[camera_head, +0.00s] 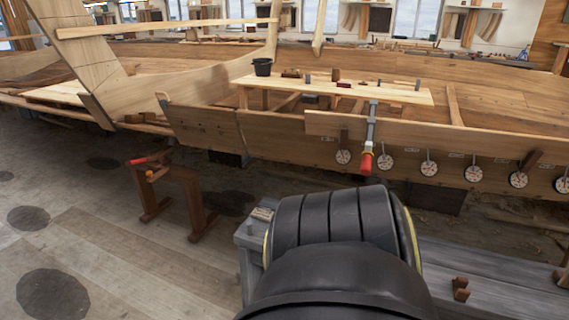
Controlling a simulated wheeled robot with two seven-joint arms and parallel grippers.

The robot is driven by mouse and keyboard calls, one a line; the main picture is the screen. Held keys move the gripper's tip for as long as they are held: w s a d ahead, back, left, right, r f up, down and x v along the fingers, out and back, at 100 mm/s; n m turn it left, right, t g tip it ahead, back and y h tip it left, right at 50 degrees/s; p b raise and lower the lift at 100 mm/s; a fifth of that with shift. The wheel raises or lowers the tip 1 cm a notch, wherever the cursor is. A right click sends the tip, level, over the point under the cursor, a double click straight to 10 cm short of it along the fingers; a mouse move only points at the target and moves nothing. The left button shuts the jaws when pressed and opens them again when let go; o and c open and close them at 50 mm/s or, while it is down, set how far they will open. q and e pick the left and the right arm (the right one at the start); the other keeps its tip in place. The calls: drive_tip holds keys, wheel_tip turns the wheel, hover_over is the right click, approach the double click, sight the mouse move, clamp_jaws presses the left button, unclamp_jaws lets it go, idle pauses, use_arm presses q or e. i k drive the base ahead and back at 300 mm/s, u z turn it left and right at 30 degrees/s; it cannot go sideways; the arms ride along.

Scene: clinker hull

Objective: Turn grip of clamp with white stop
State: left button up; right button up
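A bar clamp (371,128) stands upright over the edge of a plank on the wooden hull, right of centre. Its bar is grey and its red grip (366,163) hangs at the lower end. Another red-handled tool (150,158), possibly a clamp, lies on top of a small brown trestle at the left. A thick black link of my own arm fills the lower middle. Neither gripper shows.
Several round white-faced discs (429,168) hang along the hull plank. A grey bench (490,280) stands at lower right. The left floor has open room around the trestle (188,195).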

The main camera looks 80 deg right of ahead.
sight(366, 161)
drive_tip(key=u, duration=0.05)
drive_tip(key=i, duration=0.1)
drive_tip(key=z, duration=1.35)
